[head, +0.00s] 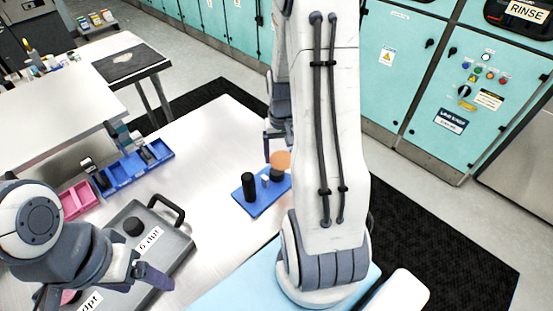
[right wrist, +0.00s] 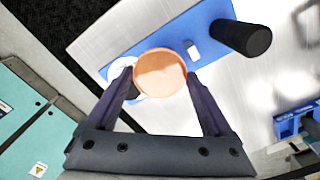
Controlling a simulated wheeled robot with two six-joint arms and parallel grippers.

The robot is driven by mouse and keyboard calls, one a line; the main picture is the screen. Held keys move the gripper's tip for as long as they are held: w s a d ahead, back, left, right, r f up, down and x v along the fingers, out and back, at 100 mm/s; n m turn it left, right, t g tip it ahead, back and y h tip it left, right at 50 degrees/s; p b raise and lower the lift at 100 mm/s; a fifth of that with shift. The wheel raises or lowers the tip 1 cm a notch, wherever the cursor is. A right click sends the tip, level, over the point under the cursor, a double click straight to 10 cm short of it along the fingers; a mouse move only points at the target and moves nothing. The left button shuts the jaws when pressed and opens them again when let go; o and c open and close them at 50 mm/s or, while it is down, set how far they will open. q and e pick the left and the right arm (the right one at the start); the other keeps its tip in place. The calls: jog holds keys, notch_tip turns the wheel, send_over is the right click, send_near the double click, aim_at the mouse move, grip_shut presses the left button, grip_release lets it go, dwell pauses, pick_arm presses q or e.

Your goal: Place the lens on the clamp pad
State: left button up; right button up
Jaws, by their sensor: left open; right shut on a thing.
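The lens (head: 281,159) is a flat orange disc. My right gripper (right wrist: 160,78) is shut on it, with a finger at each side in the right wrist view. In the head view the right gripper (head: 272,146) is partly hidden behind my own arm. The lens appears over a short dark round piece (head: 277,175), perhaps the clamp pad, on a blue plate (head: 262,203). I cannot tell whether they touch. In the right wrist view a pale round piece (right wrist: 122,68) shows partly behind the lens and finger. My left gripper (head: 112,288) is open at the lower left.
A black cylinder (head: 249,187) and a small white post (head: 265,181) stand on the blue plate. A grey case with a handle (head: 180,246) lies to the left. Blue bins (head: 124,174) and pink bins (head: 78,198) stand behind it. Bare table surrounds the plate's left side.

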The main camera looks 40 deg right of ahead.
aim_at(277, 156)
jog(key=shift+w+a+f, duration=0.2)
jog(key=shift+w+f, duration=0.3)
jog(key=shift+w, duration=0.35)
notch_tip(277, 156, down, 4)
jog(key=shift+r+p, duration=0.15)
jog(key=shift+p, duration=0.6)
jog(key=shift+f, duration=0.25)
jog(key=shift+f, duration=0.15)
jog(key=o, duration=1.1)
